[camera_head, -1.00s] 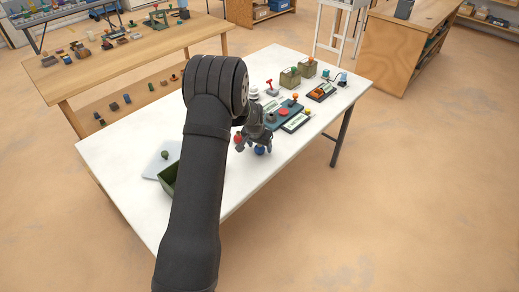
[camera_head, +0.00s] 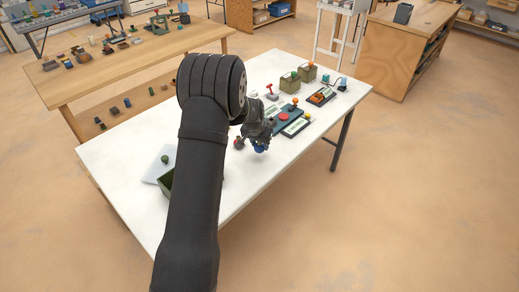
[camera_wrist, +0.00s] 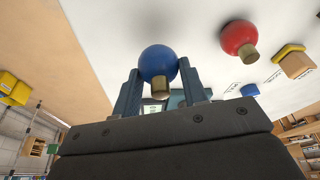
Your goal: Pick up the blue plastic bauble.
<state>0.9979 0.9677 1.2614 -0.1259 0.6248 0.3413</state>
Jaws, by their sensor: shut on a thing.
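The blue bauble (camera_wrist: 158,62) is a shiny round ball with a gold-coloured cap, held between the two fingers of my gripper (camera_wrist: 158,88) in the wrist view. My gripper is shut on it. In the head view the blue bauble (camera_head: 260,149) shows just below my gripper (camera_head: 257,143), over the white table. I cannot tell whether it still touches the tabletop. A red bauble (camera_wrist: 239,38) with a gold cap lies on the table beside it, apart from the fingers; it also shows in the head view (camera_head: 239,143).
The white table (camera_head: 270,180) has free room at its front. A dark green box (camera_head: 165,181) stands at the left, partly behind my arm. Panels with buttons (camera_head: 296,126) and olive boxes (camera_head: 290,83) stand towards the back right.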

